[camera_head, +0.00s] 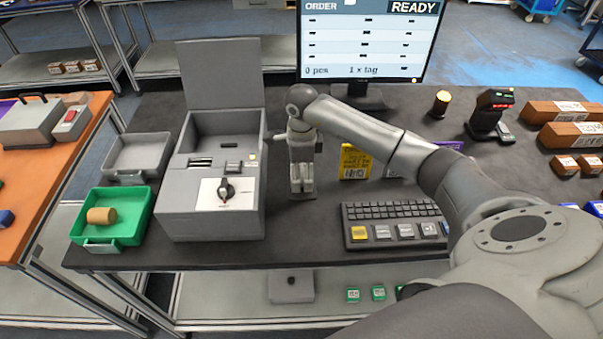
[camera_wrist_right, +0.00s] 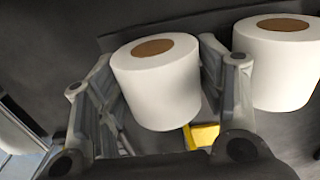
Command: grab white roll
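Two white rolls with brown cores stand upright and side by side in the right wrist view. The nearer white roll (camera_wrist_right: 160,88) is between the two fingers of my right gripper (camera_wrist_right: 158,55). The fingers stand open on either side of it; firm contact cannot be made out. The other white roll (camera_wrist_right: 282,65) is just right of the right finger. In the head view, my right gripper (camera_head: 302,178) points down at the table, right of the grey printer-like machine (camera_head: 215,130). I cannot make out the rolls there. My left gripper is not in view.
A monitor (camera_head: 368,40) is at the back. A green tray (camera_head: 140,208) with a tan cylinder (camera_head: 101,215) is at the left. A scanner (camera_head: 490,110) and boxes stand right.

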